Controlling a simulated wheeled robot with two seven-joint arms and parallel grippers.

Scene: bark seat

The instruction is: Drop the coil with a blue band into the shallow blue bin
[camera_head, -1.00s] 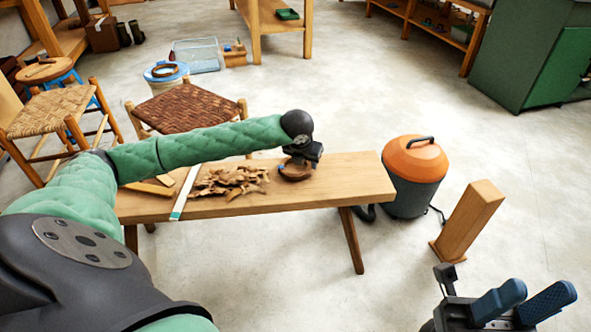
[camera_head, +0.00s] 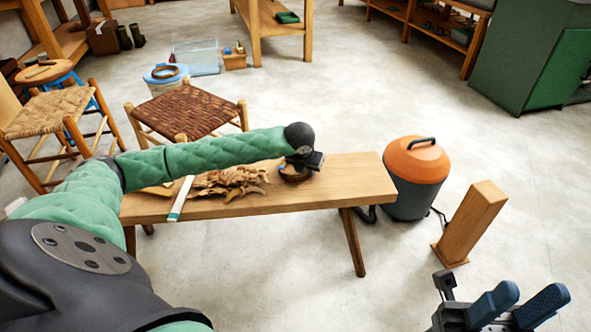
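A brown bark coil (camera_head: 293,175) lies on the wooden bench (camera_head: 330,190), near its right end. A small blue patch shows at its left side. My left gripper (camera_head: 301,166) is right over the coil and hides part of it; its fingers are too small and dark to tell whether they are open or shut on it. A shallow, pale-blue see-through bin (camera_head: 198,58) stands on the floor beyond the bench. My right gripper (camera_head: 515,306) is at the bottom right, its two blue-grey fingers apart with nothing between them.
Bark scraps (camera_head: 228,182) and a pale strip (camera_head: 180,198) lie on the bench left of the coil. A woven stool (camera_head: 190,108) and a blue-rimmed bucket (camera_head: 165,76) stand behind. An orange-topped vacuum (camera_head: 415,175) and a wooden post (camera_head: 470,222) stand to the right.

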